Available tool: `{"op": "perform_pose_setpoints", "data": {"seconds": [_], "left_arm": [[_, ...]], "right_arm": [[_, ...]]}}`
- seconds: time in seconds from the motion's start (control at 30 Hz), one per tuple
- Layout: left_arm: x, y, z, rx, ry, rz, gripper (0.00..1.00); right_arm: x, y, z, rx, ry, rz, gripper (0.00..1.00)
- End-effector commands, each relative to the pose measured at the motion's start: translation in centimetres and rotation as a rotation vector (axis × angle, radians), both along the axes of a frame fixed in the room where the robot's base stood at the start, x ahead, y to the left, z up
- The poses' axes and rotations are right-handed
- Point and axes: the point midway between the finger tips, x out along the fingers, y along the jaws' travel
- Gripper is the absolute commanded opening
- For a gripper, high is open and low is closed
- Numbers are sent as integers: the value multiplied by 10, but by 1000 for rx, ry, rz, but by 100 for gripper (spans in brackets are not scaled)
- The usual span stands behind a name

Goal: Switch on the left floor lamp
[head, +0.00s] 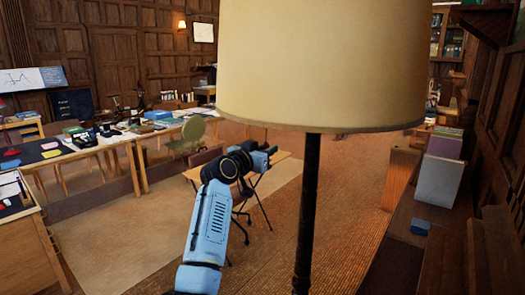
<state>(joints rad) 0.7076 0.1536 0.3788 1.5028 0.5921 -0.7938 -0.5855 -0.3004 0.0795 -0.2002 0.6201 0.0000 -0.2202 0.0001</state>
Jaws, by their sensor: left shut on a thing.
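A floor lamp stands close in front of me, with a large cream shade (320,65) and a dark upright pole (307,215). The shade's top and the lamp's base are out of view. No clear glow shows under the shade, and I cannot tell for certain whether it is lit. My left gripper (268,155) is just below the shade's lower rim, left of the pole and apart from it. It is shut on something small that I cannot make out. My right gripper is not in view.
Long wooden tables (130,137) with drafting things stand at the left. A small table (280,158) and a green chair (190,137) stand behind my left arm. Boxes (440,180) and a dark bench (390,262) line the right wall. Open floor lies around the pale rug (130,235).

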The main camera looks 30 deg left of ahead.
Motion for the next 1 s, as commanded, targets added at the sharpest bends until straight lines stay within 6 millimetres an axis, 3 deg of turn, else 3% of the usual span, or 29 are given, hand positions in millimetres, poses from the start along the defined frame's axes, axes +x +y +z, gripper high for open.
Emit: {"op": "perform_pose_setpoints", "data": {"seconds": [0.43,0.8,0.83,1.0], "left_arm": [[0,0,-2,0,1,0,7],[0,0,-16,1,2,0,7],[0,0,-15,1,1,0,24],[0,0,-14,0,1,0,46]], "right_arm": [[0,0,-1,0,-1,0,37],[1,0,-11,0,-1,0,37],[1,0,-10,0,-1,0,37],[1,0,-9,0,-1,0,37]]}}
